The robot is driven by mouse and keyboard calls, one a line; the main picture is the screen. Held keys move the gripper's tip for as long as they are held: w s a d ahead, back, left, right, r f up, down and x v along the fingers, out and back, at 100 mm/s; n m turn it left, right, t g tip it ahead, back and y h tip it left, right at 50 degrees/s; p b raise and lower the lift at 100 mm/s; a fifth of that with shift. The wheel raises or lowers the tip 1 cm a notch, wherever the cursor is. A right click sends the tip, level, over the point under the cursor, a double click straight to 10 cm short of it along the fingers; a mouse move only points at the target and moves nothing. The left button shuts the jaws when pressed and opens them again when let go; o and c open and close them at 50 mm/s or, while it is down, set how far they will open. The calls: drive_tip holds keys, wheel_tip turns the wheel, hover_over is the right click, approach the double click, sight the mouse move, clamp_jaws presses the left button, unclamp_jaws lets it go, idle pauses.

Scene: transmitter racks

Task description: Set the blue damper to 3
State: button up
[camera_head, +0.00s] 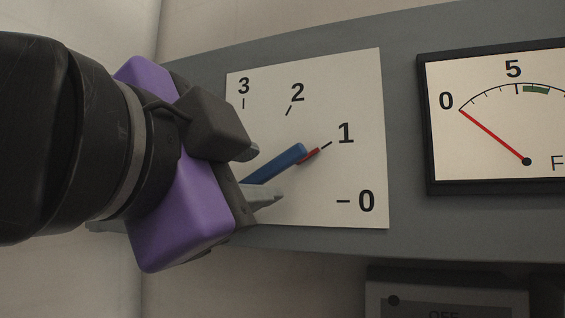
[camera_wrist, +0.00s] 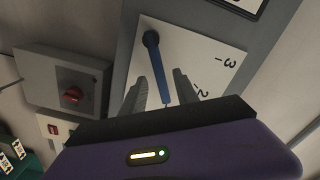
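The blue damper lever (camera_head: 285,158) is on a white scale plate (camera_head: 355,80) marked 0, 1, 2 and 3. Its free end, with a red pointer (camera_head: 311,156), points at the 1 tick. In the wrist view the blue lever (camera_wrist: 154,58) runs from its round pivot end at the top down between my fingers. My gripper (camera_head: 260,174) is open, with one finger on each side of the lever and visible gaps. The gripper also shows in the wrist view (camera_wrist: 158,92). The head view hides the lever's pivot end behind the gripper.
A gauge (camera_head: 490,120) with its red needle near 0 is right of the plate on the grey panel (camera_head: 405,215). A grey box marked OFF (camera_head: 445,295) is below. The wrist view shows a box with a red knob (camera_wrist: 72,95) at left.

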drive_tip(key=shift+x, duration=0.9)
clamp_jaws()
idle(0.8)
